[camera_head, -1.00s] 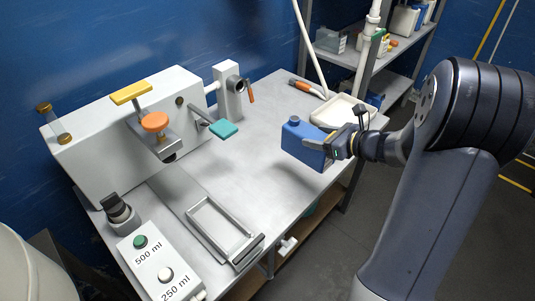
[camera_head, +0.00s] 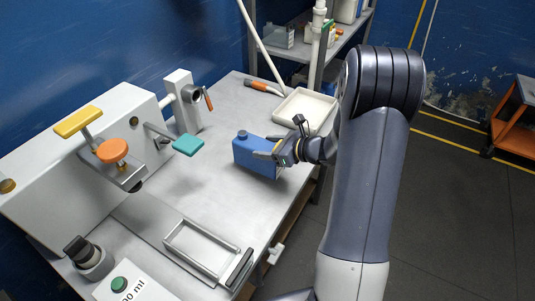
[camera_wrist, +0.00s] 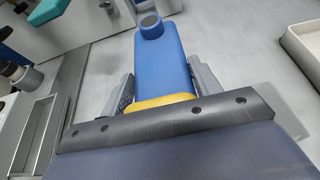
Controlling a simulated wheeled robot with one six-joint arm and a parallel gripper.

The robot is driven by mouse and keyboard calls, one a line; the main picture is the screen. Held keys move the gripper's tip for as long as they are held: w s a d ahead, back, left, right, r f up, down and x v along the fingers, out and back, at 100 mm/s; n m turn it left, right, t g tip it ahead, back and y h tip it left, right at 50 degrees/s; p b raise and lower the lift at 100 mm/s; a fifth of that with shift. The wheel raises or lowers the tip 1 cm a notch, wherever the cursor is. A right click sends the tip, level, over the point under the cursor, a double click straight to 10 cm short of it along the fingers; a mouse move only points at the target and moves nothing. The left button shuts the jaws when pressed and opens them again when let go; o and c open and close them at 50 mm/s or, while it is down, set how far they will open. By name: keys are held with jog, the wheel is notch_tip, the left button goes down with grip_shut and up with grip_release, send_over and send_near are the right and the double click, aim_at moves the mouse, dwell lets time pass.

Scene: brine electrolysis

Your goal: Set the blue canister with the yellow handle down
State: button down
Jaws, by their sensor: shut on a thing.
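The blue canister (camera_head: 256,157) has a dark round cap and is at the right part of the grey bench top (camera_head: 215,135). My gripper (camera_head: 277,150) is shut on the canister at its yellow handle side. In the wrist view the canister (camera_wrist: 160,62) stands out ahead between the two jaws (camera_wrist: 160,95), with the yellow handle (camera_wrist: 160,103) close to the palm. The canister looks upright. Whether its base touches the bench or is slightly above it I cannot tell.
A white tray (camera_head: 309,96) lies behind the canister. An orange-handled tool (camera_head: 263,86) is at the back. A white machine (camera_head: 120,106) with a teal lever (camera_head: 188,145) stands left. A metal frame (camera_head: 201,252) lies in front. Bench around the canister is clear.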

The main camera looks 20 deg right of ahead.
jog(key=shift+f, duration=1.35)
jog(key=shift+f, duration=0.2)
jog(key=shift+c, duration=2.1)
grip_release()
jog(key=shift+r, duration=0.1)
jog(key=shift+s+d+r, duration=0.15)
jog(key=shift+d, duration=0.05)
jog(key=v, duration=1.1)
jog(key=shift+s, duration=0.2)
jog(key=shift+d+r, duration=0.1)
jog(key=shift+d, duration=0.05)
